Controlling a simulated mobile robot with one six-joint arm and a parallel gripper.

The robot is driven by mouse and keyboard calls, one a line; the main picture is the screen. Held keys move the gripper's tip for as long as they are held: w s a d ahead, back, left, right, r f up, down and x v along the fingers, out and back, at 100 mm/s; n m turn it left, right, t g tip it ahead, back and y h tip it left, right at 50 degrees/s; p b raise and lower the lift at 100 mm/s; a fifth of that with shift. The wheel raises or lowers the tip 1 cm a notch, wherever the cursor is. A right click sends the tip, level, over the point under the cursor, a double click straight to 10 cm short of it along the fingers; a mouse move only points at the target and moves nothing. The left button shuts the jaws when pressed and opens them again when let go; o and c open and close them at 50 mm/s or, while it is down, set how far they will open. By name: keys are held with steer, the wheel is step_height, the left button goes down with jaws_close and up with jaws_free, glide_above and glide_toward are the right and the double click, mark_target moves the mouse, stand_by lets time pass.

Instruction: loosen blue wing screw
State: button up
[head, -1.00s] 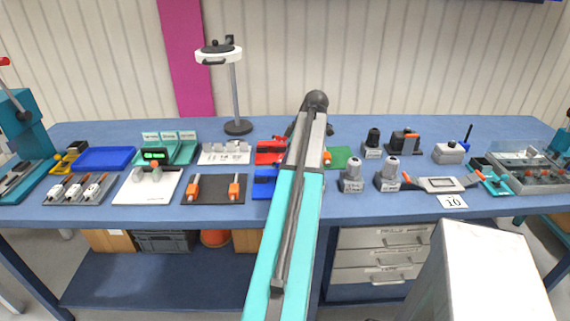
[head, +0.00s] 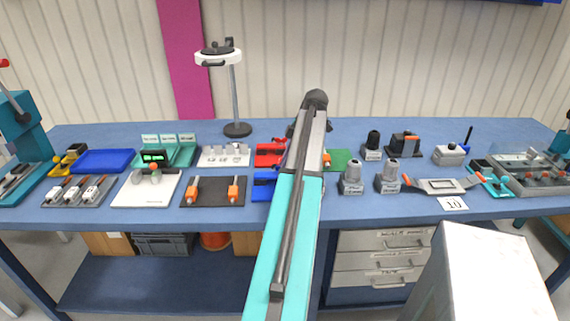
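A small grey box (head: 448,154) stands on the right part of the blue bench. A small blue part (head: 466,146) sits at its upper right, beside a thin black upright rod. It may be the blue wing screw, but it is too small to tell its shape or how far it is screwed in. My arm (head: 300,190) reaches up the middle of the picture over the bench, left of the grey box. My gripper is hidden behind the arm, so its fingers and anything in them do not show.
The blue bench (head: 290,212) is crowded with fixtures. Grey-topped bottles (head: 352,178), a grey tool with orange handles (head: 440,186) and a card marked 10 (head: 453,203) lie right of my arm. A lamp stand (head: 236,100) rises at the back left.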

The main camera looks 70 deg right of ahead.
steer(key=shift+o, duration=0.5)
steer(key=shift+r, duration=0.1)
steer(key=v, duration=1.3)
steer(key=shift+s+r, duration=0.25)
steer(key=shift+r, duration=0.1)
